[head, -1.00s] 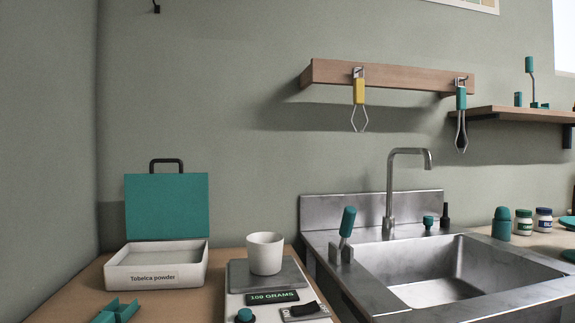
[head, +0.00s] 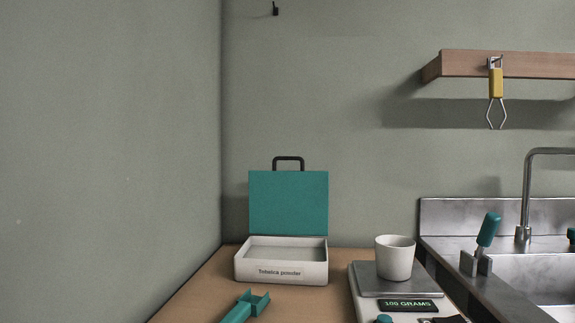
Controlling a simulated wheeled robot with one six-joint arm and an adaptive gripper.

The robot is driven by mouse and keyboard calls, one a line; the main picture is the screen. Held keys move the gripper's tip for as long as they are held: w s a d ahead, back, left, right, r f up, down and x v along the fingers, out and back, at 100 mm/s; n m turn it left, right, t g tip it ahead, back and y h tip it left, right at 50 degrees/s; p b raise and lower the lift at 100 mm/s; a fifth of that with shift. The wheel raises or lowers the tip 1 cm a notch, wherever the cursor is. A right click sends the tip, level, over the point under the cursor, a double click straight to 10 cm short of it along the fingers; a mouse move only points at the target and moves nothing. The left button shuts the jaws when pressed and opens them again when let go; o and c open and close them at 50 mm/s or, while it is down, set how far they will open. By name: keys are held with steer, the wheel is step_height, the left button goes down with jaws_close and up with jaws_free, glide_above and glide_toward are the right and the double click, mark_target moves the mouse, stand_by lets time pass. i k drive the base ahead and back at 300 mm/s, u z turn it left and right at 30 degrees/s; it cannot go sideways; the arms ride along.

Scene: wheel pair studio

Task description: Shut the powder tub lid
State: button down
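The powder tub (head: 281,272) is a low white box with a label reading as a powder name, on the wooden counter left of the scale. Its teal lid (head: 288,203) stands upright at the tub's back edge, open, with a dark handle (head: 288,160) on top. The tub's inside shows pale. My gripper is not in the head view.
A teal tool (head: 238,310) lies on the counter in front of the tub. A scale (head: 398,279) reading 100 GRAMS holds a white cup (head: 395,258) at the right. Beyond it is a metal sink (head: 530,277). Walls (head: 110,150) stand left and behind.

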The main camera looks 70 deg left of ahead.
mark_target(282, 202)
steer(key=k, duration=0.3)
steer(key=u, duration=0.9)
